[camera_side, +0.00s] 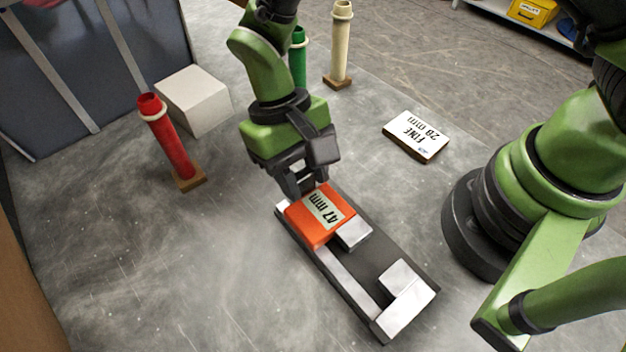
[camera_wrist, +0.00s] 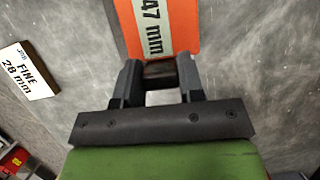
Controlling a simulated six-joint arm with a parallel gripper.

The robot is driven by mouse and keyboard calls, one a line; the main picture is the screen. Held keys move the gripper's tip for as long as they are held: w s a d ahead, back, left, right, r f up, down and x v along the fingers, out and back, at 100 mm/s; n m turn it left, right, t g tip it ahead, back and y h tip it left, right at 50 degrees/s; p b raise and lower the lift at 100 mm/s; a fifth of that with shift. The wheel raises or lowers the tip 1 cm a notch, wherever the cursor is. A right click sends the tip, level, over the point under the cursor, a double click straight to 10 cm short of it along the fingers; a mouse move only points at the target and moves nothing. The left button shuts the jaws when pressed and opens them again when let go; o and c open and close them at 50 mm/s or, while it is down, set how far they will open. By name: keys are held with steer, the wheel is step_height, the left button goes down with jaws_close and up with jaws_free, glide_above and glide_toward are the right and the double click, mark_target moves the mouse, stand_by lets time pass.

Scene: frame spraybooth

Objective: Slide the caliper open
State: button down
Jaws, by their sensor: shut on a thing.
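The caliper lies on the grey table: a long dark base (camera_side: 392,252) with a pale metal rail, a metal block (camera_side: 407,290) at its near right end, and an orange slider (camera_side: 309,226) labelled "47 mm". A smaller metal jaw (camera_side: 354,234) sits beside the slider, with a clear gap to the end block. The slider also shows in the wrist view (camera_wrist: 184,14). My gripper (camera_side: 301,189) is at the slider's far end. In the wrist view its fingers (camera_wrist: 161,76) are shut on a small dark grip piece (camera_wrist: 160,68) at the slider's edge.
A white card (camera_side: 416,137) reading "FINE 28 mm" lies to the right. A red post (camera_side: 170,140), a white block (camera_side: 194,99), a green post (camera_side: 298,58) and a cream post (camera_side: 340,45) stand behind and left. The table at front left is clear.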

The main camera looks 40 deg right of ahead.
steer(key=c, duration=0.7)
jaws_free()
steer(key=v, duration=1)
steer(key=s+d+r+m+t+y, duration=0.25)
steer(key=d+r+t, duration=0.25)
steer(key=d+r, duration=0.6)
steer(key=s+d+r+t, duration=0.1)
steer(key=s+t, duration=0.1)
steer(key=s, duration=0.1)
steer(key=s+d+r+t, duration=0.2)
steer(key=s, duration=0.1)
steer(key=s+d+r+t+h, duration=0.1)
steer(key=s+d+r+t, duration=0.1)
steer(key=s, duration=0.2)
steer(key=shift+m+t, duration=0.35)
steer(key=shift+t, duration=0.05)
